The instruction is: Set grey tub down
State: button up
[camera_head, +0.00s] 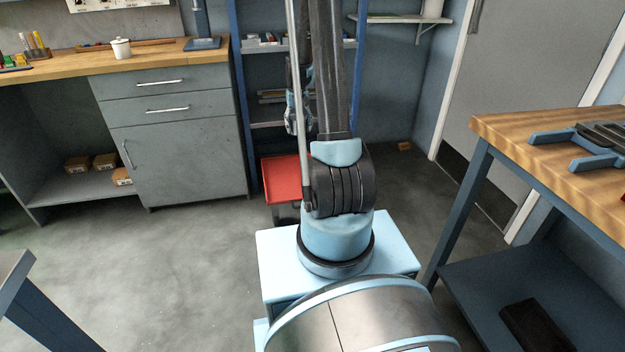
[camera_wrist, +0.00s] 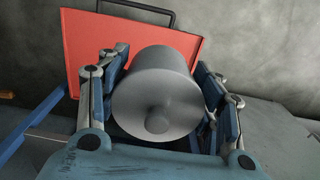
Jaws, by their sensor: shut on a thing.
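The grey tub (camera_wrist: 152,92) is a round grey cylinder with a small knob on the end facing the wrist camera. My gripper (camera_wrist: 160,82) is shut on it, with one blue finger pad on each side. Behind the tub in the wrist view is the red top of a tooling cart (camera_wrist: 88,55). I cannot tell whether the tub touches it or hangs above it. In the head view the red cart top (camera_head: 283,180) stands beyond my arm, partly hidden by it. Part of my gripper (camera_head: 293,110) shows left of the arm there; the tub cannot be made out.
A blue shelf rack (camera_head: 240,110) stands behind the cart. A wooden-topped workbench (camera_head: 110,62) with a white lidded pot (camera_head: 121,48) is at the left. Another wooden-topped table (camera_head: 505,128) is at the right.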

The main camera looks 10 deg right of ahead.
jog(key=shift+a, duration=0.4)
jog(key=shift+w+a+f, duration=0.1)
jog(key=shift+w+f, duration=0.05)
jog(key=shift+f, duration=0.1)
jog(key=w+f+m, duration=0.3)
jog(key=w+f, duration=0.5)
jog(key=f, duration=0.4)
jog(key=m, duration=0.4)
send_near(294, 186)
jog(key=shift+w+a+f, duration=0.1)
jog(key=shift+w+f, duration=0.05)
jog(key=shift+f, duration=1.35)
jog(key=shift+w+f, duration=0.1)
jog(key=shift+f, duration=1.35)
jog(key=shift+f, duration=0.1)
jog(key=o, duration=1.1)
jog(key=shift+o, duration=0.3)
